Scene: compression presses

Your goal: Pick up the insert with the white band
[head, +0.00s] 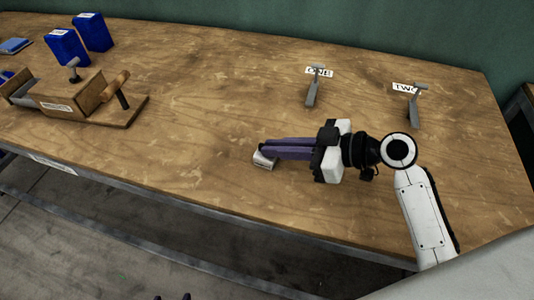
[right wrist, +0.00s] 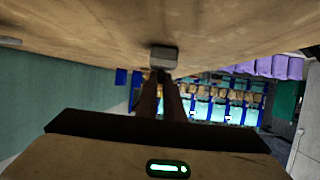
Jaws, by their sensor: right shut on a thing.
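A small pale grey-white insert (head: 264,159) is at the fingertips of my right gripper (head: 268,151), near the front edge of the table. In the right wrist view the insert (right wrist: 163,54) is a small grey block at the ends of the fingers. My right gripper is shut on it. The fingers reach in low from the right, almost level. The fingers hide part of the insert, and I cannot make out its band clearly. Small dark tips at the bottom edge of the head view may be my left gripper (head: 172,297); too little shows to judge it.
The wooden table (head: 190,95) is clear around the insert. A wooden press (head: 75,95) with a handle stands at the left, with blue boxes (head: 68,47) behind it.

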